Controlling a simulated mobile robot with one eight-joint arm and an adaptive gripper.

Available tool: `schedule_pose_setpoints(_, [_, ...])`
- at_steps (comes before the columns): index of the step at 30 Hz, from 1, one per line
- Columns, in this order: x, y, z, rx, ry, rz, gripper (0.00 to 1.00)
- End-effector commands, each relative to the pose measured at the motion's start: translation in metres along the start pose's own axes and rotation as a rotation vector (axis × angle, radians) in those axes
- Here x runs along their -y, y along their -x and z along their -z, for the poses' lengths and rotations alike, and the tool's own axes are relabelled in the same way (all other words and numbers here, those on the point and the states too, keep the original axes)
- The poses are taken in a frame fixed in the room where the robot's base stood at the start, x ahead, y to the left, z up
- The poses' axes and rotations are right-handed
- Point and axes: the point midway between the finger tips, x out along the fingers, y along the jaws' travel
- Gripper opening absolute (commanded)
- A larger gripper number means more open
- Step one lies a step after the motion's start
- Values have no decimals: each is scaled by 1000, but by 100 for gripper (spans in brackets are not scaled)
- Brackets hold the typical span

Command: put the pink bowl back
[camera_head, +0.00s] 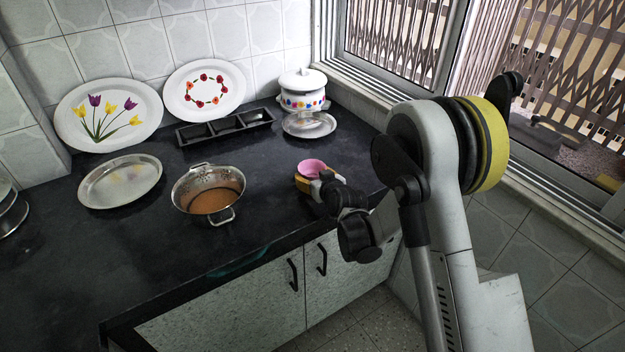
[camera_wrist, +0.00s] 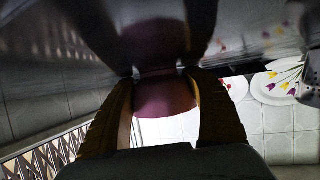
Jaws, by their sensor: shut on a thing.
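The small pink bowl (camera_head: 312,167) is at the right part of the dark counter, in my gripper (camera_head: 308,180). In the wrist view the bowl (camera_wrist: 165,98) shows as a dim pink shape between the two yellowish fingers of my gripper (camera_wrist: 165,110). The fingers are on either side of it and shut on it. The head view shows the bowl's open side upward. Whether its base touches the counter is hard to tell, as the fingers and my wrist hide its lower part.
A steel colander-like pot (camera_head: 208,192) with brown contents and an oval steel tray (camera_head: 120,182) stand to the left. A black sectioned tray (camera_head: 226,128), a white lidded pot (camera_head: 303,92), a steel plate (camera_head: 309,126) and two flowered platters (camera_head: 108,115) (camera_head: 204,91) are behind. Bare counter lies between.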

Motion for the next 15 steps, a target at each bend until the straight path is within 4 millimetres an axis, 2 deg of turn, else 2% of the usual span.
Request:
schedule_pose_setpoints(8, [0,0,0,0,0,0,29])
schedule_pose_setpoints(9, [0,0,-1,0,0,0,66])
schedule_pose_setpoints(11, [0,0,-1,0,0,0,84])
schedule_pose_setpoints(15, [0,0,-1,0,0,0,85])
